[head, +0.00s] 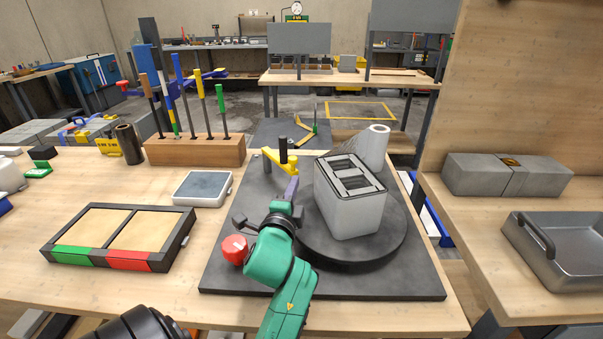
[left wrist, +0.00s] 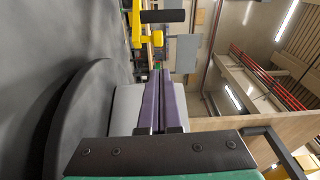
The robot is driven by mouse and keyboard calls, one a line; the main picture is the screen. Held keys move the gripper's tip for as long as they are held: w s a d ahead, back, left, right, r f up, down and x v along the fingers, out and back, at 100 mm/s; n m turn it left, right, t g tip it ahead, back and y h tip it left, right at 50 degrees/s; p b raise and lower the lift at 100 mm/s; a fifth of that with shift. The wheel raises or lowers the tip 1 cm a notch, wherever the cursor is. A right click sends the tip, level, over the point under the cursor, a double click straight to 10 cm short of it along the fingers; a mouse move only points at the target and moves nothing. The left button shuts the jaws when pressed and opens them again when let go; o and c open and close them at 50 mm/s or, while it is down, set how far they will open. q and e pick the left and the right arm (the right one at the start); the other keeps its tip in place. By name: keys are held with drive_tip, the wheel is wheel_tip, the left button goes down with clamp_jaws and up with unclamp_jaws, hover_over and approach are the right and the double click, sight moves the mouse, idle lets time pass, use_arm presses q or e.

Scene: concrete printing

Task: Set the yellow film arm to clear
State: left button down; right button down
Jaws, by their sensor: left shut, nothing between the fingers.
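The yellow film arm (head: 279,160) stands on the dark board, behind and left of the grey printed block (head: 350,197). A black upright peg (head: 283,150) stands at the arm. In the left wrist view the yellow arm (left wrist: 137,28) with its black peg (left wrist: 163,16) is ahead of the fingers. My left gripper (head: 292,186) has purple fingers, shut with nothing between them, just in front of the film arm. Its fingers (left wrist: 157,80) lie side by side in the wrist view. I cannot tell whether they touch the arm. My right gripper is not in view.
The block stands on a dark round turntable (head: 350,252), close to the right of my left gripper. A red knob (head: 235,249) is beside my wrist. A grey-topped box (head: 203,188) and a green-and-red framed tray (head: 120,235) lie left. A wooden rack (head: 195,150) holds several tools.

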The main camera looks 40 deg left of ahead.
use_arm(q)
drive_tip(key=shift+w+a+r, duration=0.2)
drive_tip(key=shift+w, duration=0.2)
drive_tip(key=p+x, duration=0.1)
drive_tip(key=x, duration=0.8)
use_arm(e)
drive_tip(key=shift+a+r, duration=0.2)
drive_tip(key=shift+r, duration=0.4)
use_arm(q)
drive_tip(key=shift+a+f, duration=0.1)
